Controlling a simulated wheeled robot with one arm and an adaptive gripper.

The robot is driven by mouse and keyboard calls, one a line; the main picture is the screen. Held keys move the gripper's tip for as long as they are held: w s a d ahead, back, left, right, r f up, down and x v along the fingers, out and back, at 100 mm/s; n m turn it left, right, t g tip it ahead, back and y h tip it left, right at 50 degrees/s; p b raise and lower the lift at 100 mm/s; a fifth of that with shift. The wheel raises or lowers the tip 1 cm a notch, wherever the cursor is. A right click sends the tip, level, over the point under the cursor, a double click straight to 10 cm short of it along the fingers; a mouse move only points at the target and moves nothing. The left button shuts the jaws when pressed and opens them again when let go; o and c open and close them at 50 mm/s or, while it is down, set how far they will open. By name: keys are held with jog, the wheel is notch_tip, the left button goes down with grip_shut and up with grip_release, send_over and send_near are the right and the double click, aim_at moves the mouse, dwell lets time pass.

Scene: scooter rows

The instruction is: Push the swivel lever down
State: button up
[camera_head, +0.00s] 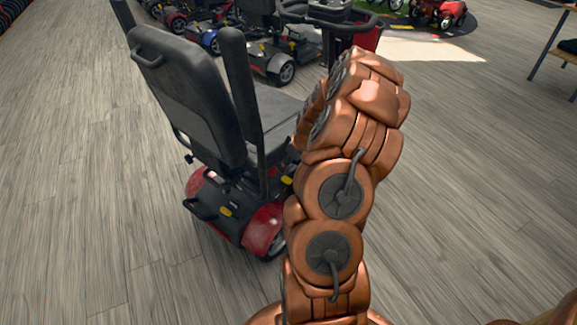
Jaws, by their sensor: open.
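A red and black mobility scooter (262,228) stands left of my arm, its seat back (185,95) turned towards me. Its two armrests (241,88) are raised. A small dark knob (189,158) sticks out at the left, below the seat; I cannot tell whether it is the swivel lever. No swivel lever is clearly visible; my arm covers the right side of the seat and base. My copper-coloured arm reaches up and forward just right of the seat. My gripper is hidden beyond the arm's far end.
The tiller with handlebars (333,18) stands ahead, partly behind my arm. More parked scooters (272,58) line the back. Grey plank floor is free at left (70,190) and right (480,190).

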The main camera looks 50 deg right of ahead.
jog(key=shift+x, duration=1.1)
jog(key=shift+c, duration=0.2)
grip_shut()
